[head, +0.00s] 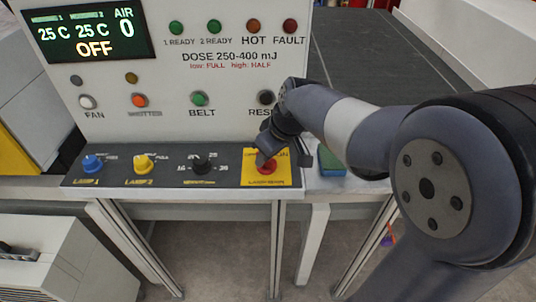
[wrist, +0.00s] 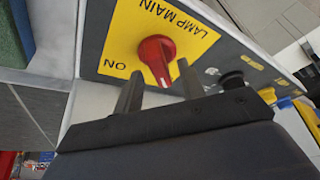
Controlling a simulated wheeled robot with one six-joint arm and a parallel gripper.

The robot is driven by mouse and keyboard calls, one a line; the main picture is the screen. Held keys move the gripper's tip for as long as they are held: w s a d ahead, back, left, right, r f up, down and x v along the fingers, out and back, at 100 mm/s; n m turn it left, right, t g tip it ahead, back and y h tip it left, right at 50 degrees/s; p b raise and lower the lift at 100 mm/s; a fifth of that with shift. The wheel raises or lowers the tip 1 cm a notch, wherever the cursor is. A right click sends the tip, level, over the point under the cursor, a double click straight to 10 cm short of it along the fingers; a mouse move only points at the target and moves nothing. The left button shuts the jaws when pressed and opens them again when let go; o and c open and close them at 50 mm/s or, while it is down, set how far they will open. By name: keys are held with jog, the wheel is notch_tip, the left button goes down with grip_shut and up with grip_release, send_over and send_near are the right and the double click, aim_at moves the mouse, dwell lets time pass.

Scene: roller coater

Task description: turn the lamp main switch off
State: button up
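The lamp main switch is a red rotary knob (wrist: 154,56) on a yellow plate (wrist: 118,38) lettered "LAMP MAIN" and "ON". In the head view the knob (head: 266,168) sits at the right end of the sloped lower panel, partly hidden by my gripper (head: 272,152). In the wrist view my gripper (wrist: 159,70) is open, with its two fingers apart and the knob's handle showing between their tips. I cannot tell whether either finger touches it. The handle slants toward the lower right of the wrist view, away from the "ON" lettering.
A blue knob (head: 93,163), a yellow knob (head: 143,163) and a black knob (head: 201,165) line the panel to the left. Push buttons, including a black one (head: 266,98), sit above. The display (head: 88,33) reads OFF. A green-blue block (head: 331,161) lies right of the panel.

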jog(key=v, duration=1)
jog(key=shift+b, duration=0.35)
jog(key=shift+w+f, duration=0.1)
jog(key=shift+f, duration=0.05)
jog(key=p+x, duration=0.1)
jog(key=x, duration=0.9)
jog(key=shift+a+f, duration=0.15)
jog(key=shift+f, duration=0.2)
jog(key=shift+r, duration=0.1)
